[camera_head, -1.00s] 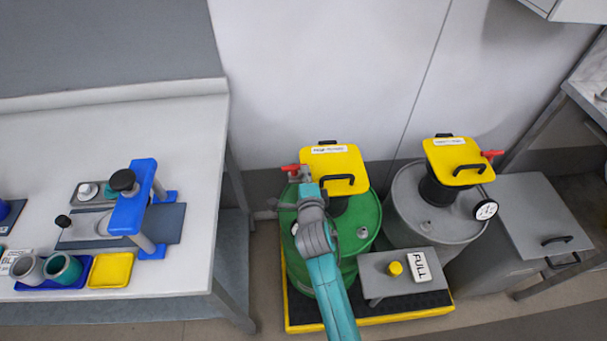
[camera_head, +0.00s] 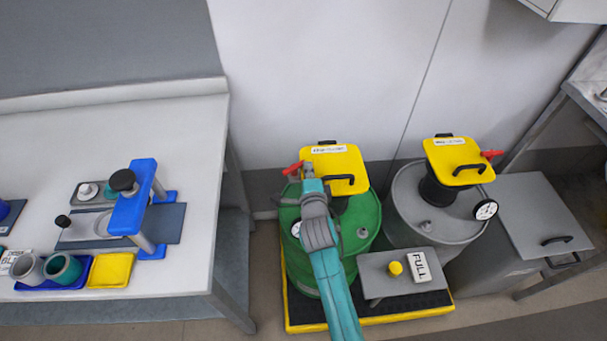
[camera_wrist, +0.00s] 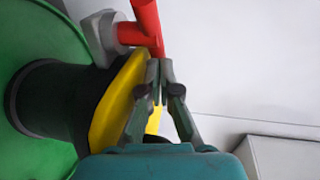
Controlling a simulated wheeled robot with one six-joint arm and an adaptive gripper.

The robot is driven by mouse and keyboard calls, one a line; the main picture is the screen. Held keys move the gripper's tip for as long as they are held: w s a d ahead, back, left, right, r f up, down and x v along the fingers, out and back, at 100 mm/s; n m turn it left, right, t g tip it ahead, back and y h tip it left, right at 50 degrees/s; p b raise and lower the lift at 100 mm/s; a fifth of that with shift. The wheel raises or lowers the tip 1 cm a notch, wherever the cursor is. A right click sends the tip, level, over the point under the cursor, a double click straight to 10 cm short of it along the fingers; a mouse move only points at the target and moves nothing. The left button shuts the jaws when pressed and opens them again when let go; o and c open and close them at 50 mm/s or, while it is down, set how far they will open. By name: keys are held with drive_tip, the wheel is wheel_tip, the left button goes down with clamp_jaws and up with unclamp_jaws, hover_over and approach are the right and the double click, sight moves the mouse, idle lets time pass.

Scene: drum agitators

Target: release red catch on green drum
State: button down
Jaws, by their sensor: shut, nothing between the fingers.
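The green drum (camera_head: 366,222) stands on a black pallet with a yellow edge and carries a yellow lid (camera_head: 345,160) with a black handle. The red catch (camera_head: 292,168) sticks out at the lid's left side, tilted in the head view. In the wrist view the red catch (camera_wrist: 147,22) is a red bar on a grey pivot block beside the yellow lid (camera_wrist: 118,98). My gripper (camera_wrist: 159,68) is shut and empty, its fingertips right at the lower end of the red bar; I cannot tell whether they touch. In the head view my gripper (camera_head: 308,172) is beside the catch.
A grey drum (camera_head: 405,205) with its own yellow lid and red catch stands to the right. A grey stand (camera_head: 378,272) with a yellow button and a FULL sign is in front. A white workbench (camera_head: 190,260) is at left, and a wall is behind.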

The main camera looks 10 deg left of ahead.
drive_tip(key=v, duration=1.2)
